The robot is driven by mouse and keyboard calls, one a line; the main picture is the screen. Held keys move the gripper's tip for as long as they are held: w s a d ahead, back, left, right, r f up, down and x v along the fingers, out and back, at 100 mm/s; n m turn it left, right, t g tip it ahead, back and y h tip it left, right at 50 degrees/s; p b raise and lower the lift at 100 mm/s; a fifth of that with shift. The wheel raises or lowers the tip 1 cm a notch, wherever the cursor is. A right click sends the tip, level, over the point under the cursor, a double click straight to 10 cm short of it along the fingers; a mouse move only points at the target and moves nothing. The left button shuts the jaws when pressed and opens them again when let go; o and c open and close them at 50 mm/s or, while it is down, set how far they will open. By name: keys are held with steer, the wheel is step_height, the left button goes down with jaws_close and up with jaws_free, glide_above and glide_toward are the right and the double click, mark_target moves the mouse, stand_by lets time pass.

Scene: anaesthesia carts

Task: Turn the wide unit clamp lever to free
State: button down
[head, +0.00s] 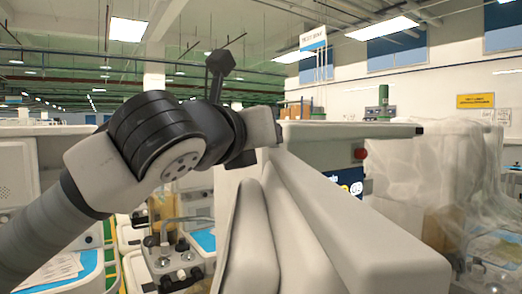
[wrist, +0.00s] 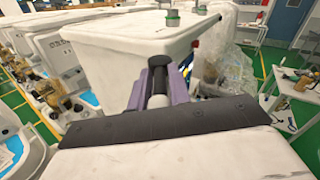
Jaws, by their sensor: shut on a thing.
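In the wrist view my gripper (wrist: 160,84) reaches forward with its two purple-grey fingers close together. They are shut around a dark, rounded bar (wrist: 159,61), which appears to be the clamp lever. The bar stands against the near side of a large white unit (wrist: 110,40). Most of the lever's lower part and its pivot are hidden between the fingers, so I cannot tell its setting. In the head view my gripper end is at the near end of a white unit (head: 340,130). The fingertips and lever are hidden there.
In the head view, long pale panels (head: 335,235) fill the near foreground. A red knob (head: 360,153) sits on the unit's side. Plastic-wrapped equipment (head: 455,170) stands at right. A fitting with tubing (head: 170,255) is below my arm. In the wrist view, a trolley (wrist: 288,100) stands at right.

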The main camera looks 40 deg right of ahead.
stand_by(0.3)
steer(key=c, duration=1.5)
jaws_free()
steer(key=shift+o, duration=0.2)
steer(key=shift+a, duration=0.1)
steer(key=b+v, duration=0.3)
steer(key=v, duration=1)
steer(key=shift+s+a, duration=0.25)
steer(key=shift+s, duration=0.05)
steer(key=shift+c, duration=0.2)
